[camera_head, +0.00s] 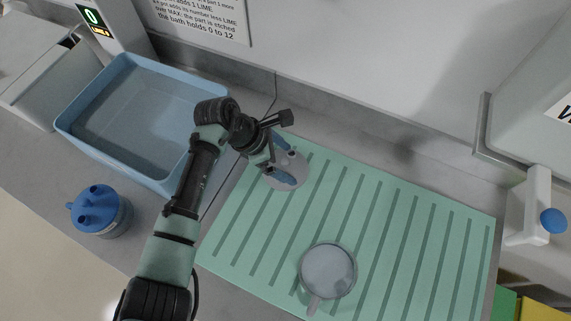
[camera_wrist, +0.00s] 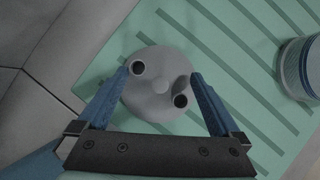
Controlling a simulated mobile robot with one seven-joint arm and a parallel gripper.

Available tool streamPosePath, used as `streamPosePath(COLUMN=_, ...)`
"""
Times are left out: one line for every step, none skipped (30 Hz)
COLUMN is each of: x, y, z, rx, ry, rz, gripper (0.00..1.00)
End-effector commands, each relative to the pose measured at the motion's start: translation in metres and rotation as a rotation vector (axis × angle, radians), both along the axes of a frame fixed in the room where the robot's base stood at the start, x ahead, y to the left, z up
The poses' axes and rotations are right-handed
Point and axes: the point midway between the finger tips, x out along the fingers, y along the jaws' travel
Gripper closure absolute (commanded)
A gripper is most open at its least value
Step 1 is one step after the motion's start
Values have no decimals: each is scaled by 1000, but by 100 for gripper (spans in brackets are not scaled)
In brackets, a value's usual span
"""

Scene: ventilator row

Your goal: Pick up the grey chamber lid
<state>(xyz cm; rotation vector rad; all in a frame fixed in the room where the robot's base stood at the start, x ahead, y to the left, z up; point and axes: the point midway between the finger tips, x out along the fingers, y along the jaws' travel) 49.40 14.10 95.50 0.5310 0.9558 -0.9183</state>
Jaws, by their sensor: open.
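The grey chamber lid (camera_head: 292,168) is a round disc lying on the green ribbed mat (camera_head: 400,215) near its upper left corner. In the wrist view the lid (camera_wrist: 160,105) shows two short tube ports and a small central knob. My gripper (camera_head: 279,160) is above the lid, and its blue fingers hide part of it in the head view. In the wrist view my gripper (camera_wrist: 160,85) is open, with one finger on each side of the lid's ports. I cannot tell whether the fingers touch the lid.
A blue bath (camera_head: 140,115) stands left of my arm. A blue-topped chamber (camera_head: 97,212) stands on the counter at lower left. The mat's right side is clear.

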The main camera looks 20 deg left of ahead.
Motion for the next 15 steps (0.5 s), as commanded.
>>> streamPosePath(x=0, y=0, z=-1, rx=0, ry=-1, rz=0, gripper=0)
streamPosePath(x=1, y=0, z=-1, rx=0, ry=-1, rz=0, gripper=0)
streamPosePath(x=1, y=0, z=-1, rx=0, ry=-1, rz=0, gripper=0)
streamPosePath(x=1, y=0, z=-1, rx=0, ry=-1, rz=0, gripper=0)
streamPosePath(x=1, y=0, z=-1, rx=0, ry=-1, rz=0, gripper=0)
streamPosePath(x=1, y=0, z=-1, rx=0, ry=-1, rz=0, gripper=0)
streamPosePath(x=1, y=0, z=-1, rx=0, ry=-1, rz=0, gripper=5)
streamPosePath(x=1, y=0, z=-1, rx=0, ry=-1, rz=0, gripper=11)
streamPosePath(x=1, y=0, z=-1, rx=0, ry=-1, rz=0, gripper=18)
streamPosePath(x=0, y=0, z=-1, rx=0, ry=-1, rz=0, gripper=23)
streamPosePath(x=0, y=0, z=-1, rx=0, ry=-1, rz=0, gripper=29)
streamPosePath(x=0, y=0, z=-1, rx=0, ry=-1, rz=0, gripper=36)
streamPosePath(x=0, y=0, z=-1, rx=0, ry=-1, rz=0, gripper=41)
streamPosePath(x=0, y=0, z=-1, rx=0, ry=-1, rz=0, gripper=47)
streamPosePath(x=0, y=0, z=-1, rx=1, ry=1, rz=0, gripper=54)
